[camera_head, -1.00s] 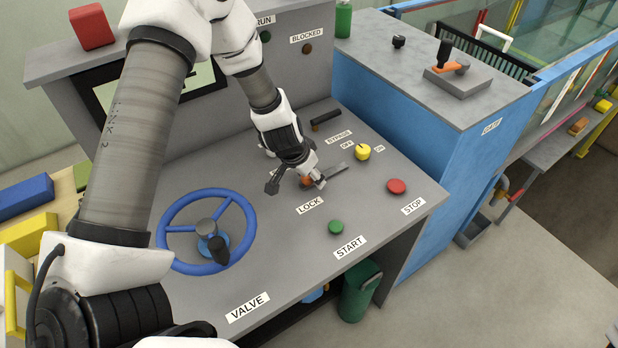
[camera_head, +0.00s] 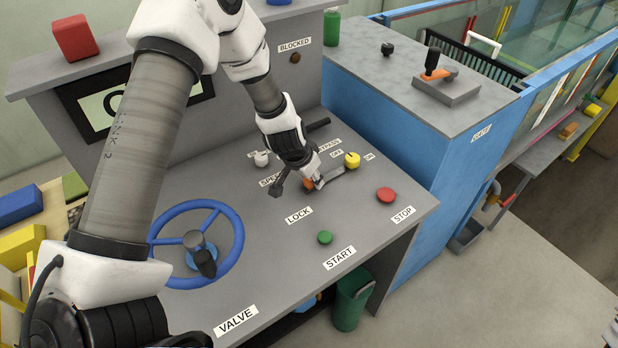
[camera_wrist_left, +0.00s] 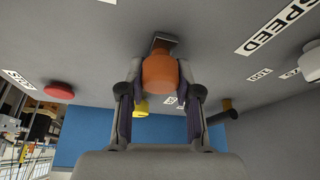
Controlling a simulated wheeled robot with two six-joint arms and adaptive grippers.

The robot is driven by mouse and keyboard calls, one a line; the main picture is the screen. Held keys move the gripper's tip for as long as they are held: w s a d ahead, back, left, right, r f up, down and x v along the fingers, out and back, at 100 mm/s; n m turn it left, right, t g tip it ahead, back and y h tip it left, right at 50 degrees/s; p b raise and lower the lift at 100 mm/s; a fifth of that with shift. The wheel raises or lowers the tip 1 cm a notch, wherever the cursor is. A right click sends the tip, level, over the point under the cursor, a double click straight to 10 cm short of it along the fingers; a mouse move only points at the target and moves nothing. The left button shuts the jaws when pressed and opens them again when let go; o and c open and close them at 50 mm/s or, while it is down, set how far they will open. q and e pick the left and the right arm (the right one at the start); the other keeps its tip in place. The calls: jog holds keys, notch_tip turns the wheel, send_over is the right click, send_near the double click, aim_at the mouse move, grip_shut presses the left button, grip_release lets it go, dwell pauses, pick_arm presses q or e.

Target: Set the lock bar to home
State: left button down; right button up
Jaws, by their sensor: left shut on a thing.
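The lock bar's orange end (camera_head: 309,185) is on the console behind the LOCK label (camera_head: 299,216). A flat grey strip (camera_head: 330,174) runs from beside it toward the yellow knob. My left gripper (camera_head: 311,184) reaches down over the orange end and partly hides it. In the left wrist view, my left gripper (camera_wrist_left: 159,95) is shut on the orange end (camera_wrist_left: 160,72), its two fingers on either side. A dark bracket (camera_wrist_left: 164,43) shows just beyond it. My right gripper is not in view.
Near the gripper stand the yellow knob (camera_head: 352,160), red STOP button (camera_head: 386,195) and green START button (camera_head: 325,237). The blue valve wheel (camera_head: 197,244) is at left. A dark handle (camera_head: 318,125) lies behind. The console's front right is clear.

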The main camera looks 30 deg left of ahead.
pick_arm(q)
jog(key=c, duration=0.8)
grip_release()
jog(key=shift+w+d, duration=0.15)
jog(key=shift+d, duration=0.05)
jog(key=shift+a+r, duration=0.1)
jog(key=shift+s+r, duration=0.2)
jog(key=shift+r, duration=0.2)
jog(key=v, duration=1.1)
